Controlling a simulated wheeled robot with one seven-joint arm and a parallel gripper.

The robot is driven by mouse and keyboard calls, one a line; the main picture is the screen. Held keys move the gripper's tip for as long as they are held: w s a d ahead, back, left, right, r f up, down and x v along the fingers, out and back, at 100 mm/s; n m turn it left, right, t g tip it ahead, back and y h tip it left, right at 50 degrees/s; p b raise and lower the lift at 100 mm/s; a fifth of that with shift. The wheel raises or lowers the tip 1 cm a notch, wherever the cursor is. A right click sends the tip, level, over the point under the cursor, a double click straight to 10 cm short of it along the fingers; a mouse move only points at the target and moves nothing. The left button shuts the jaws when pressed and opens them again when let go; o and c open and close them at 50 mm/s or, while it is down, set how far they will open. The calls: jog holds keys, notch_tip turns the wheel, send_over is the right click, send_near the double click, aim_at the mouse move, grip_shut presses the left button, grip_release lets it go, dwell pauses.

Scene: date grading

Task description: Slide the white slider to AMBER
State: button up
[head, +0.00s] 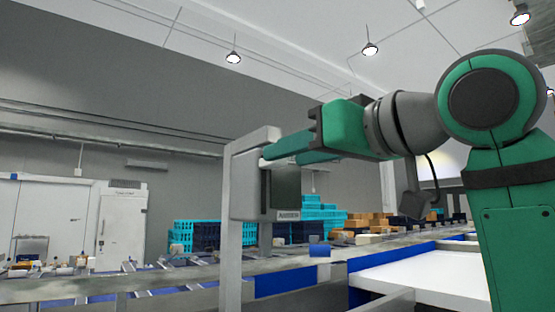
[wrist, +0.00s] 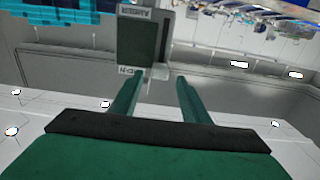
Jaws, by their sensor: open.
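A grey box with a dark panel (head: 287,188) hangs on a pale post frame in the head view. A white label (head: 288,215) is on its lower edge; I cannot read it surely. The dark panel (wrist: 138,40) is upside down in the wrist view, with small labels at both ends. A small pale piece (wrist: 160,71) at the panel's edge, perhaps the white slider, shows just beyond the gap between my fingertips. My gripper (wrist: 157,82) is open and empty, level with the panel's top end. In the head view my gripper (head: 272,153) hides that end.
A pale post (head: 229,245) stands beside the box. Conveyors with metal rails (head: 180,280) run below. Blue crates (head: 200,235) and brown boxes (head: 372,220) stand behind. A white surface (head: 425,275) lies at right. The air above the box is clear.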

aim_at(273, 163)
jog(key=shift+x, duration=2.65)
jog(key=shift+c, duration=0.9)
jog(key=shift+d, duration=0.1)
grip_shut()
